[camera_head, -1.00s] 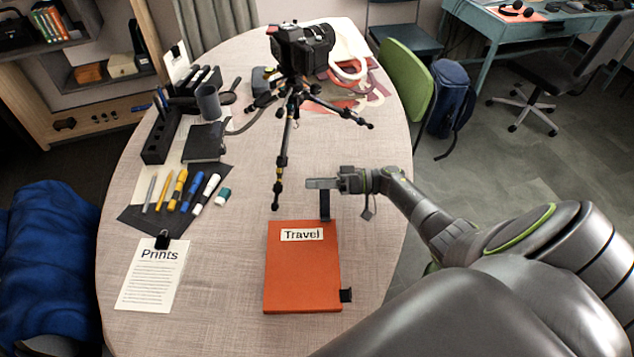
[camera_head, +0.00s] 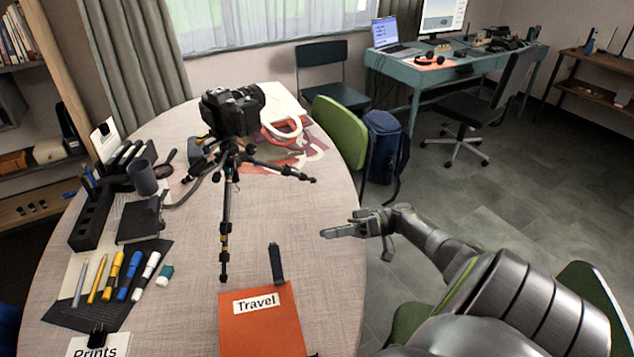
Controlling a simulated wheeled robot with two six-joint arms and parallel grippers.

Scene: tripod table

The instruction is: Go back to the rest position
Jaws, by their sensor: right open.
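My right gripper (camera_head: 338,232) hangs over the right edge area of the round table (camera_head: 190,215), with its arm coming in from the lower right. It is open and holds nothing. A camera on a small black tripod (camera_head: 228,190) stands upright to the left of the gripper. An orange Travel album (camera_head: 262,328) lies below and left of the gripper, apart from it, with a black clip or strap (camera_head: 276,263) at its top edge. My left gripper is not in view.
Several pens and markers lie on a dark sheet (camera_head: 60,312) at the left. A dark notebook (camera_head: 138,222), a grey cup (camera_head: 142,178) and a black organizer (camera_head: 92,220) are behind them. A green chair (camera_head: 340,132) and blue backpack (camera_head: 385,145) stand beyond the table's right edge.

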